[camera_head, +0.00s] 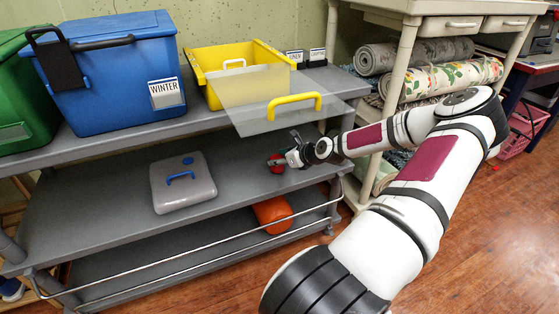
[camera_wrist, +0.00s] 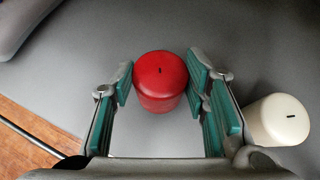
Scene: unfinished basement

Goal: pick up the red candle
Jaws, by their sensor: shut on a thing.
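The red candle (camera_wrist: 160,80) is a short cylinder with a dark wick, upright on the grey shelf in the wrist view. My gripper (camera_wrist: 160,82) has its teal-padded fingers on both sides of the candle, closed on it. In the head view the candle (camera_head: 277,163) shows as a small red shape at my gripper (camera_head: 283,161), over the middle shelf, partly hidden by the fingers. I cannot tell any gap between the candle and the shelf.
A white candle (camera_wrist: 280,120) stands just right of my gripper. A grey case (camera_head: 183,185) lies on the middle shelf (camera_head: 105,200). A clear lid with a yellow handle (camera_head: 294,104) overhangs from the shelf above, near my arm. An orange cylinder (camera_head: 272,214) is on the lowest shelf.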

